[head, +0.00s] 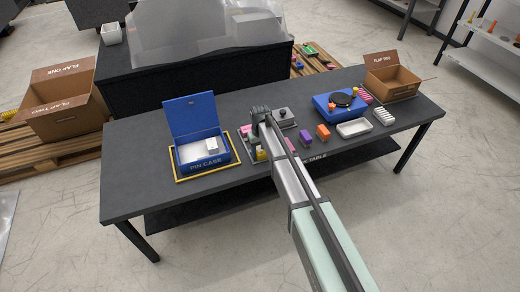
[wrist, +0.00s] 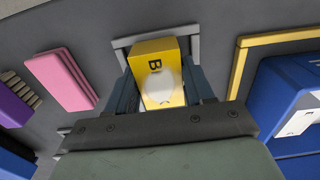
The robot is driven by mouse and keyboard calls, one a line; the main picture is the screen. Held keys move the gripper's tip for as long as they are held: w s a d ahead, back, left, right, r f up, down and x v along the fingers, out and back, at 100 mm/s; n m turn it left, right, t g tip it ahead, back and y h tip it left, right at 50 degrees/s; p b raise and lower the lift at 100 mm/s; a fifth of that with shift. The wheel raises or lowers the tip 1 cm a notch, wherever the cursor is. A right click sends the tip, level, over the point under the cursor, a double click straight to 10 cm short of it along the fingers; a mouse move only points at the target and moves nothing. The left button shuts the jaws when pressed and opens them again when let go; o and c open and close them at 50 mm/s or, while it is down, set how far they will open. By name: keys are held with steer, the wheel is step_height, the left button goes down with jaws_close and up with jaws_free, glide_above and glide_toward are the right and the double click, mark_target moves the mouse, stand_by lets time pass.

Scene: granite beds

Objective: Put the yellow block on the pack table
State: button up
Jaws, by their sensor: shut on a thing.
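The yellow block (wrist: 153,48), marked with a letter B and a pale rounded patch, sits between the two fingers of my gripper (wrist: 162,88) in the wrist view. The fingers are shut on its sides. A grey frame (wrist: 122,43) shows around its far end; I cannot tell whether the block touches the surface. In the head view a bit of the yellow block (head: 261,154) shows below my gripper (head: 259,143), which my arm partly hides. The long dark table (head: 130,188) under it has a front label of which "TABLE" is readable.
The open blue pin case (head: 203,165) stands left of my gripper within a yellow outline. Right of it are a purple block (head: 305,137), an orange block (head: 323,132), a white tray (head: 354,128) and a blue box (head: 335,107). The table's left end is clear.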

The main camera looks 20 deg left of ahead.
steer(key=shift+f, duration=0.1)
steer(key=o, duration=1.3)
step_height(320, 180, up, 13)
steer(key=shift+f, duration=0.1)
